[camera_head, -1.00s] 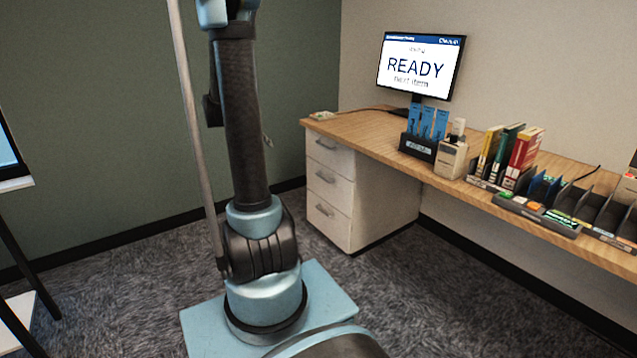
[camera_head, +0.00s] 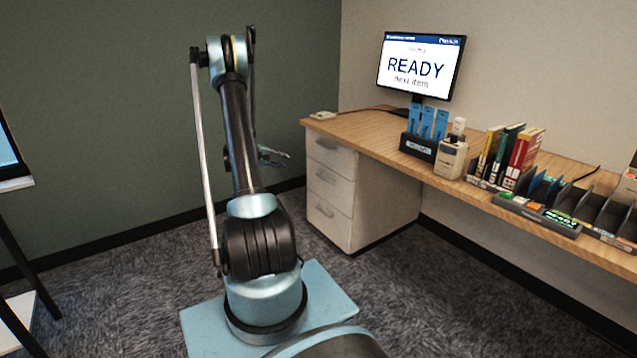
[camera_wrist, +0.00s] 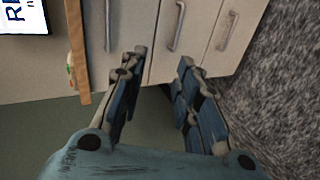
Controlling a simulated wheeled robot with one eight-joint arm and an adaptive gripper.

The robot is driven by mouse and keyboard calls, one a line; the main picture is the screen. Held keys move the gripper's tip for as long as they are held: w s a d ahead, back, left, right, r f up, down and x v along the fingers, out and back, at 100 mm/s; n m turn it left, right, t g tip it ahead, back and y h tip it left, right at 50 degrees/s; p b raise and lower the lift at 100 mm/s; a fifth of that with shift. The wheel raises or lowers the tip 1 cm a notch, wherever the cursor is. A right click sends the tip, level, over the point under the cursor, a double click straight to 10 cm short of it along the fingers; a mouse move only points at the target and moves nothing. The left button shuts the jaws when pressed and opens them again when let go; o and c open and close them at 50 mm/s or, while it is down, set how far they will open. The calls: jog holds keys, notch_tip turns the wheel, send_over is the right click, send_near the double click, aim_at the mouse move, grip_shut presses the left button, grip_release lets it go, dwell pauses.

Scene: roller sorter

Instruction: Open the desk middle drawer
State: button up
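The white drawer unit (camera_head: 330,190) under the desk's left end has three stacked drawers, all shut. The middle drawer (camera_head: 329,186) has a grey bar handle (camera_head: 326,176). In the wrist view, which is turned sideways, the middle drawer's handle (camera_wrist: 178,26) shows at the top centre, beyond the fingertips. The top drawer's handle (camera_wrist: 108,24) is left of it and the bottom drawer's handle (camera_wrist: 228,30) right of it. My gripper (camera_head: 274,156) is left of the drawer unit, apart from it. In the wrist view my gripper (camera_wrist: 161,60) is open and empty.
The wooden desk top (camera_head: 376,126) overhangs the drawers. It carries a monitor (camera_head: 421,66), a dark holder (camera_head: 420,146), books (camera_head: 505,155) and trays (camera_head: 538,212). Carpet (camera_head: 400,290) in front of the drawers is clear. A green wall (camera_head: 100,120) stands behind my arm.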

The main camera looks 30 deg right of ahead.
jog(key=w+d+f+h, duration=0.1)
jog(key=d+f, duration=0.2)
jog(key=f, duration=0.4)
jog(key=w+d+f+h, duration=0.1)
jog(key=d+f+h, duration=0.15)
jog(key=f, duration=0.45)
jog(key=d+f, duration=0.1)
jog(key=d, duration=0.7)
jog(key=d+f, duration=0.2)
jog(key=d, duration=0.7)
jog(key=shift+w+d+f+n+g+y, duration=0.25)
jog(key=shift+w+f+n+g+y, duration=0.05)
jog(key=shift+w+y, duration=0.15)
jog(key=shift+c, duration=0.6)
grip_shut()
